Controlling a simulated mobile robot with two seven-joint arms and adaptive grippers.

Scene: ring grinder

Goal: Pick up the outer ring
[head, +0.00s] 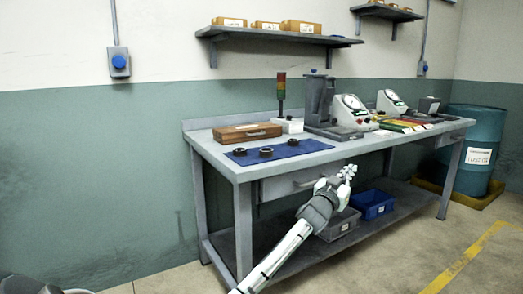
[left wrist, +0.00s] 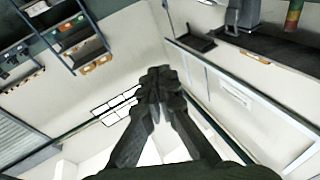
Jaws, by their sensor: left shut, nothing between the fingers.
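Several small dark ring-shaped parts lie on a blue mat (head: 310,147) at the left part of the workbench. One ring (head: 240,151) is at the mat's left, one (head: 266,152) is in its middle, and one (head: 292,142) is near its back edge. They are too small to tell which is the outer ring. My left gripper (head: 347,172) is in front of the bench, to the right of the mat and apart from the rings. In the left wrist view its fingers (left wrist: 156,82) are shut and empty. My right gripper is not in view.
A brown wooden case (head: 247,132) lies behind the mat. A signal tower (head: 281,94), a grey press (head: 319,100) and gauges (head: 349,108) stand along the back. A drawer handle, a grey bin (head: 340,224) and a blue bin (head: 371,204) are below the tabletop.

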